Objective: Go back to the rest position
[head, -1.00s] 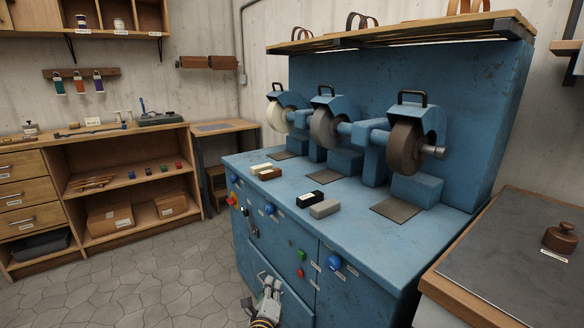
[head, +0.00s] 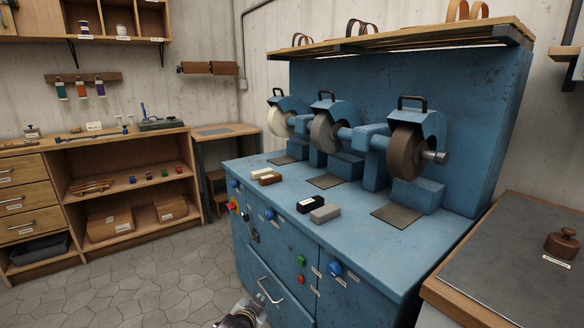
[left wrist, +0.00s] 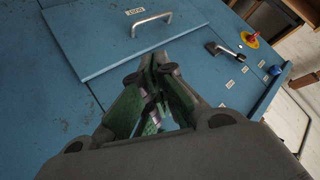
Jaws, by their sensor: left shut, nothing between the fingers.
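My left gripper (left wrist: 158,65) is shut and empty in the left wrist view, its fingertips together in front of the blue cabinet face. In the head view only a part of my left gripper (head: 246,312) shows at the bottom edge, in front of the blue grinding machine (head: 300,195) and below its drawer handle (head: 270,291). It appears apart from the machine. The drawer handle also shows in the left wrist view (left wrist: 152,22), above the fingers, with nothing gripping it. My right gripper is in neither view.
Three wheels stand on the machine, the nearest a brown wheel (head: 405,151). Grey (head: 325,213) and dark (head: 310,204) blocks lie on its top. A wooden bench (head: 500,262) stands at right, a shelf unit (head: 130,195) at left. The tiled floor (head: 150,285) is clear at lower left.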

